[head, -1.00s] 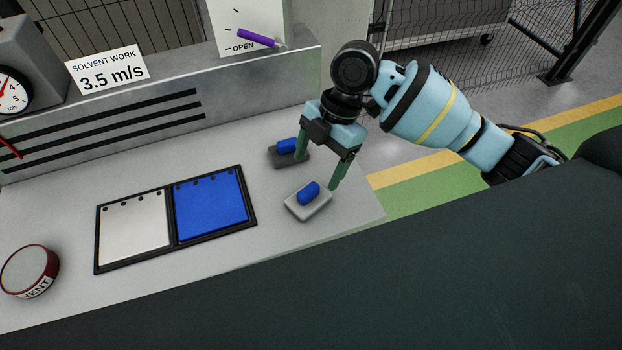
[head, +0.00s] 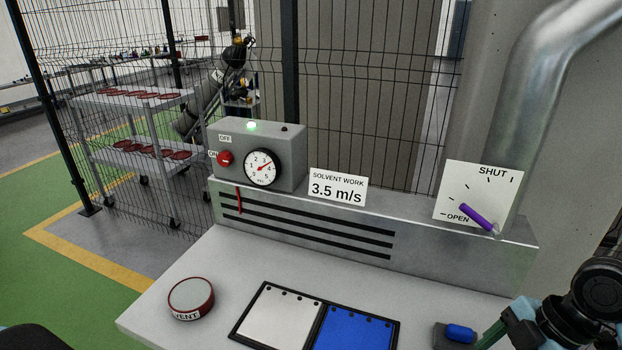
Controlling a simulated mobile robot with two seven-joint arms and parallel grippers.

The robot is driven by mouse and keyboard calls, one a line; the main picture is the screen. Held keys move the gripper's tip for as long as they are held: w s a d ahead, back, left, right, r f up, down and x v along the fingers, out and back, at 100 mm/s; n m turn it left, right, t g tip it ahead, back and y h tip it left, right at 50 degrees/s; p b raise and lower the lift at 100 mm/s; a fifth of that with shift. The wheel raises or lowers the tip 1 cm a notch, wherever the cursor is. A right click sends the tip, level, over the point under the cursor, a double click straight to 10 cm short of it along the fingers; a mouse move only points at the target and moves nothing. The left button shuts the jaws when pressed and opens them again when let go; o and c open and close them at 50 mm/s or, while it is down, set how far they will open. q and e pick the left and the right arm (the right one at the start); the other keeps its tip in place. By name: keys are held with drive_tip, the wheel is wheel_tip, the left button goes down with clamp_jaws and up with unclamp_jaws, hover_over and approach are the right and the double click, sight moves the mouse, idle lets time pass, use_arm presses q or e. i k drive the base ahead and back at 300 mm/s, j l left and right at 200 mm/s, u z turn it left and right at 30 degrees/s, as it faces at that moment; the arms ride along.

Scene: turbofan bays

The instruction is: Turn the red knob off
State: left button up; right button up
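The red knob (head: 225,159) is on the left part of the front of a grey control box (head: 285,150). An OFF label (head: 225,138) is above it and an ON label (head: 213,154) is at its left. Its exact pointing is too small to read. A green lamp (head: 251,125) on top of the box is lit. A round gauge (head: 262,167) with a red needle is right of the knob. My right gripper (head: 490,335) is at the lower right edge, far from the knob, with one green finger showing beside a blue-topped block (head: 459,333). My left gripper is out of view.
The box stands on a slotted metal duct (head: 460,252) behind the white bench (head: 220,260). A red-rimmed solvent tin (head: 191,298) and a two-panel white and blue tray (head: 400,335) are on the bench. A purple lever (head: 478,216) is on the OPEN/SHUT plate. Wire fence (head: 350,90) stands behind.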

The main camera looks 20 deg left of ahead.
sight(224, 158)
drive_tip(key=u, duration=1.25)
